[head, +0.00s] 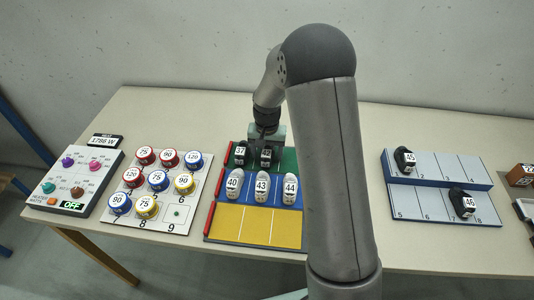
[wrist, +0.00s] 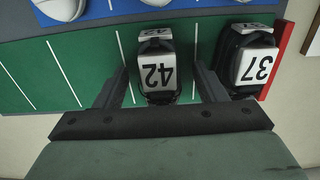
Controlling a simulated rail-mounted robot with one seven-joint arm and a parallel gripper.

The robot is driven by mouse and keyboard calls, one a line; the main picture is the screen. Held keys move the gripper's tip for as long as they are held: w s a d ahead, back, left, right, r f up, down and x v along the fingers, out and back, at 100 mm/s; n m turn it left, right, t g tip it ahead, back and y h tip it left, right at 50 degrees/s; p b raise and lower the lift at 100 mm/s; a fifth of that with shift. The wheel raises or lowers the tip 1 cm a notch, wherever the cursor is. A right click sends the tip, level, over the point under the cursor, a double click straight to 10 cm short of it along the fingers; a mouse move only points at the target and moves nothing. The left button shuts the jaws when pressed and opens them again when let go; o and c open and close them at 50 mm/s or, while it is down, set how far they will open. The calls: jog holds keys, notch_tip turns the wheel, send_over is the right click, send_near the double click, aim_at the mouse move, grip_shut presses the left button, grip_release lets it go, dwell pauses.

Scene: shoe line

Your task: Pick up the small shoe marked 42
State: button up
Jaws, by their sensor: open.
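The small black shoe marked 42 (wrist: 158,74) stands on the green strip of the shoe board, its white number label facing up and upside down in the wrist view. My gripper (wrist: 160,75) is open around it, one finger on each side, with no clear sign of touching. In the head view the shoe (head: 266,155) is partly hidden below my gripper (head: 266,140). The black shoe marked 37 (wrist: 252,62) stands close beside the right finger in the wrist view, and it also shows in the head view (head: 240,152).
White shoes 40 (head: 234,184), 43 (head: 261,186) and 44 (head: 290,188) stand on the blue strip. The yellow strip (head: 256,228) is bare where visible. A numbered rack (head: 440,166) with shoes 45 (head: 405,160) and 46 (head: 463,203) is right; a puck board (head: 188,215) is left.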

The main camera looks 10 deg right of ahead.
jog(key=c, duration=1.1)
